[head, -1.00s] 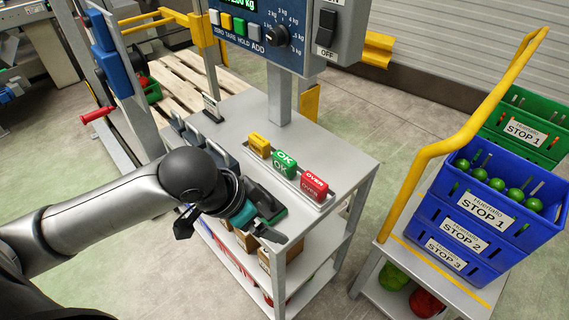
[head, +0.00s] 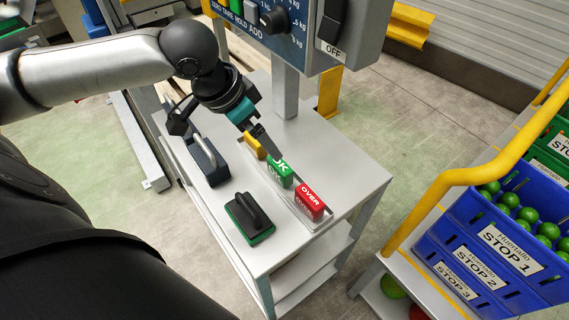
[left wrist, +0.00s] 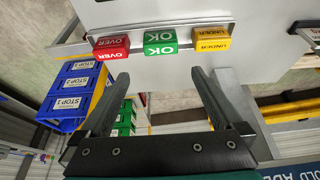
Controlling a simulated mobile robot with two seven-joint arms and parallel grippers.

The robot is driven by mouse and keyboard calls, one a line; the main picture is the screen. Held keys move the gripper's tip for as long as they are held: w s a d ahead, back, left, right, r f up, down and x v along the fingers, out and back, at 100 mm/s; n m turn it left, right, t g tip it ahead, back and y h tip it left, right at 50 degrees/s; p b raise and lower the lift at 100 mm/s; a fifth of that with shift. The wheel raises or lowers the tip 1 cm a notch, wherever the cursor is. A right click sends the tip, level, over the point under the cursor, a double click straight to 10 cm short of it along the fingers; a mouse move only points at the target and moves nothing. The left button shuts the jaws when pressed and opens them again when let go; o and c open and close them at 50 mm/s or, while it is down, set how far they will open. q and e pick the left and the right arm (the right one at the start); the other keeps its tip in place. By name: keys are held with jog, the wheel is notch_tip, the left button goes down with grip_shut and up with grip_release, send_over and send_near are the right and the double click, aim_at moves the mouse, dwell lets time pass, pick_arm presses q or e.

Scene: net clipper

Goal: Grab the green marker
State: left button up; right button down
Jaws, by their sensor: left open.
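The green marker, a block labelled OK (head: 281,173), stands in a shallow tray (head: 303,221) on the grey table, between a yellow block (head: 255,146) and a red OVER block (head: 310,201). In the left wrist view the green marker (left wrist: 160,42) lies just beyond the fingertips, centred between their lines. My left gripper (head: 270,150) is open and empty, its fingers pointing down towards the green marker and partly covering it in the head view. The wrist view shows both fingers apart (left wrist: 160,75). My right gripper is not seen.
A black block with a green base (head: 250,217) and a weight with a handle (head: 207,160) stand left of the tray. Blue crates (head: 475,255) and a yellow rail (head: 440,180) are at the right.

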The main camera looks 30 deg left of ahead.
aim_at(279, 164)
pick_arm(q)
jog(key=b+x, duration=0.1)
jog(key=x, duration=0.6)
jog(key=shift+f+b, duration=0.25)
jog(key=shift+b, duration=0.1)
jog(key=shift+w+d+f, duration=0.1)
jog(key=shift+f, duration=0.35)
jog(key=b+x, duration=0.1)
jog(key=x, duration=0.4)
jog(key=shift+b, duration=0.35)
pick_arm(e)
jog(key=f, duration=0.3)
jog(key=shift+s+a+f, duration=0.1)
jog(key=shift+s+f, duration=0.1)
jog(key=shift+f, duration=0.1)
pick_arm(q)
jog(key=shift+c, duration=0.2)
jog(key=c, duration=1.1)
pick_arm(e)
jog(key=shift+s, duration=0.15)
